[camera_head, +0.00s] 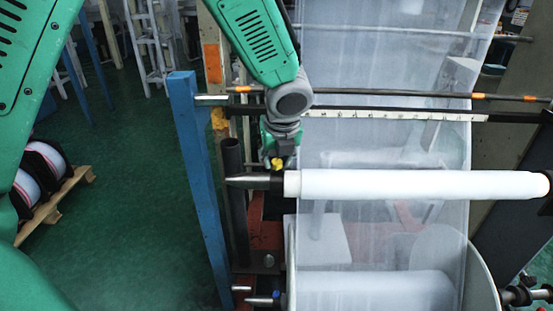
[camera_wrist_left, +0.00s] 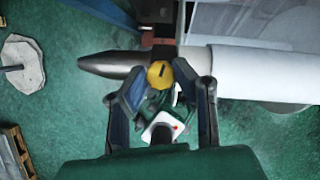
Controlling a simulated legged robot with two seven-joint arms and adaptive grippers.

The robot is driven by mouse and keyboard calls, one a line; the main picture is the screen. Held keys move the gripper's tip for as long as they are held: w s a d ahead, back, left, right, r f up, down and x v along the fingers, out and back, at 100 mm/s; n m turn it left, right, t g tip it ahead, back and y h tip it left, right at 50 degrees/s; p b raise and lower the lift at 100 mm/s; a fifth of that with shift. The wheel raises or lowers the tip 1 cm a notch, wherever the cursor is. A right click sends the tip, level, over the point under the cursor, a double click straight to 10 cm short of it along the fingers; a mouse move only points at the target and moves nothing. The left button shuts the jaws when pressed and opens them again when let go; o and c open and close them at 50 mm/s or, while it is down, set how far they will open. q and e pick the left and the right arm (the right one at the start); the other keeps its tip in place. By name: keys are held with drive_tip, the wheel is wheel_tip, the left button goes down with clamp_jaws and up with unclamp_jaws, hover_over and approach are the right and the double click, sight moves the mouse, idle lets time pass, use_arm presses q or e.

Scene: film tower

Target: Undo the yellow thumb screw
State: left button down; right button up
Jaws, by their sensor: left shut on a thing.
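The yellow thumb screw (camera_head: 277,163) sits on the dark collar at the left end of the white roll (camera_head: 410,184). In the left wrist view the yellow thumb screw (camera_wrist_left: 160,74) shows as a round knob with a dark slot, beside the tapered metal shaft end (camera_wrist_left: 108,66). My left gripper (camera_head: 278,158) comes down on it from above in the head view. In the left wrist view the fingers of my left gripper (camera_wrist_left: 162,80) stand on either side of the knob, closed on it. My right gripper is in neither view.
A blue post (camera_head: 200,180) and a dark upright tube (camera_head: 235,200) stand left of the roll. A rail with a white scale (camera_head: 400,116) runs behind it. Translucent film (camera_head: 385,140) hangs behind the roll. A pallet with rolls (camera_head: 50,205) lies on the green floor at left.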

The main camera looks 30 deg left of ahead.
use_arm(q)
drive_tip(key=shift+d+f, duration=0.1)
drive_tip(key=shift+n, duration=0.4)
